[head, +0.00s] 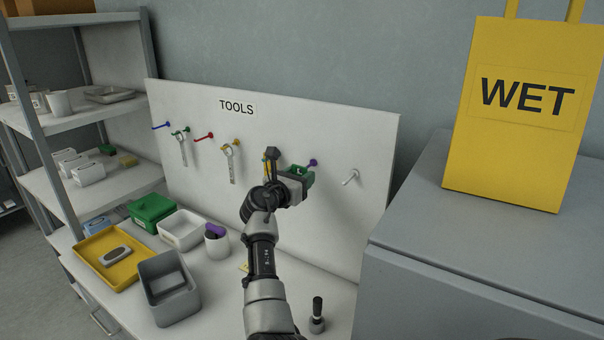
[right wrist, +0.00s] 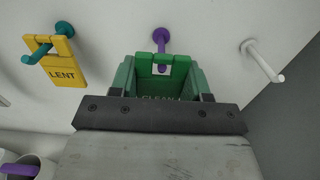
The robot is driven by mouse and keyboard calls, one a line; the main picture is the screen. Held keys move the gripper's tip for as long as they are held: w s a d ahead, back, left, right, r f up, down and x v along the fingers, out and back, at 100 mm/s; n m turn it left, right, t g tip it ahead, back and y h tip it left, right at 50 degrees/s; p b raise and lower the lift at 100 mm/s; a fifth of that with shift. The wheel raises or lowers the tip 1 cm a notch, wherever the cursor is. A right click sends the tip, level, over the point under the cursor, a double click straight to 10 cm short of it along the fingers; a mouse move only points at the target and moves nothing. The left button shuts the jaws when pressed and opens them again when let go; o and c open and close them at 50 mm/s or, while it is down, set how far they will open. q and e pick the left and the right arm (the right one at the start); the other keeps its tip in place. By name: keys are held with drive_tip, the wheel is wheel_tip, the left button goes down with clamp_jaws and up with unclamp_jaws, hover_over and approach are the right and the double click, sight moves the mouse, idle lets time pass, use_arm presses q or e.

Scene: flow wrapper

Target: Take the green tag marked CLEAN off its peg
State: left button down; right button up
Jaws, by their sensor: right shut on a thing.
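The green CLEAN tag (right wrist: 158,86) hangs by its top loop at the purple peg (right wrist: 161,42) in the right wrist view. My right gripper (right wrist: 158,88) is shut on the tag, with a finger on each side. Its lower part and most of its lettering are hidden behind the gripper. In the head view the right gripper (head: 297,181) is at the board, just below the purple peg (head: 312,163), and a bit of green shows at its jaws. The tag's loop still appears to be around the peg. My left gripper is not in view.
A yellow tag ending in LENT (right wrist: 62,62) hangs on a teal peg to the left. An empty white peg (right wrist: 262,60) is to the right. The TOOLS board (head: 350,125) stands behind a bench with bins. A grey cabinet (head: 480,240) stands at the right.

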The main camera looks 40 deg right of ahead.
drive_tip(key=shift+p+v, duration=1.1)
drive_tip(key=shift+v, duration=1.75)
